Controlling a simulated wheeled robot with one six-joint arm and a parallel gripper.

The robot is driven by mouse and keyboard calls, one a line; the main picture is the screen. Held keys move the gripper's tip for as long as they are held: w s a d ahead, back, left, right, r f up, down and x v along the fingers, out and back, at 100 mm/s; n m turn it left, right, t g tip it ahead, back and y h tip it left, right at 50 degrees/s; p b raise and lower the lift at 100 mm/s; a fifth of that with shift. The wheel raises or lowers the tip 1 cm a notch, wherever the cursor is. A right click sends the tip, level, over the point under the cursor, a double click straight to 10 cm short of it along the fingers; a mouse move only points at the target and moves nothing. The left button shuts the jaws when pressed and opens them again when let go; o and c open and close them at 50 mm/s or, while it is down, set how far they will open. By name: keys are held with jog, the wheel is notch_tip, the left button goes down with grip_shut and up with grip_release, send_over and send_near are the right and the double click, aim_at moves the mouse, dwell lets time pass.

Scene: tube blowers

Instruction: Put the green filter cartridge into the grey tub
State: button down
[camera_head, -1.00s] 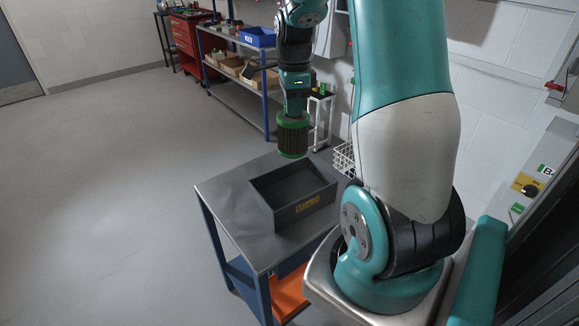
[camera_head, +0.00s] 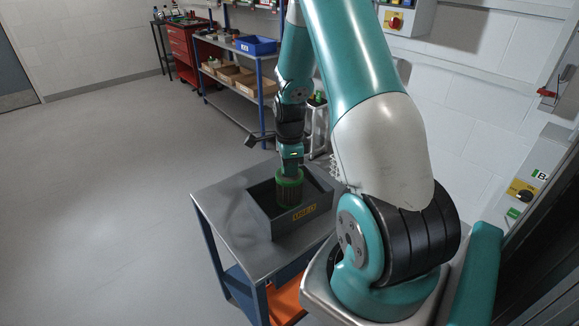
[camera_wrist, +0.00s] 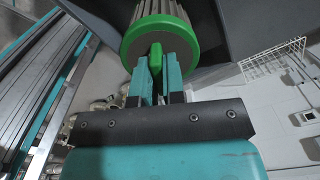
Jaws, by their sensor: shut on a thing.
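The green filter cartridge (camera_head: 288,190) has green end rings and a dark ribbed body, and hangs upright below my gripper (camera_head: 291,163). In the wrist view my gripper (camera_wrist: 157,72) is shut on a green tab on top of the cartridge (camera_wrist: 160,28). The grey tub (camera_head: 290,229) is an open dark grey box with a yellow label on its front, standing on a trolley top. The cartridge is over the tub's opening, its lower part reaching down inside the walls. Whether it touches the tub floor cannot be told.
The trolley (camera_head: 225,208) has bare top left of the tub and an orange item (camera_head: 288,300) on its lower shelf. A shelf rack (camera_head: 240,88) with a blue bin (camera_head: 256,45) and a red cabinet (camera_head: 184,44) stand behind. A wire basket (camera_wrist: 275,57) is near the wall.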

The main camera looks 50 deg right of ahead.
jog(key=shift+f, duration=0.1)
jog(key=c, duration=1.2)
grip_release()
notch_tip(320, 180, up, 12)
jog(key=w+a+r+n, duration=0.1)
jog(key=a+r+n, duration=0.3)
jog(key=a+n, duration=0.6)
jog(key=s+a+r+n+y, duration=0.1)
jog(key=s+a+r+n, duration=0.1)
jog(key=s+a+n, duration=0.3)
jog(key=s+a+r+n+y, duration=0.1)
jog(key=s+a+r+n, duration=0.1)
jog(key=s+a+n, duration=0.4)
jog(key=s+a+r+n+y, duration=0.2)
jog(key=s+a+n, duration=0.3)
jog(key=a+n, duration=0.7)
jog(key=a, duration=0.4)
jog(key=shift+s+a+b, duration=0.15)
jog(key=shift+s+b, duration=0.15)
jog(key=shift+b, duration=0.1)
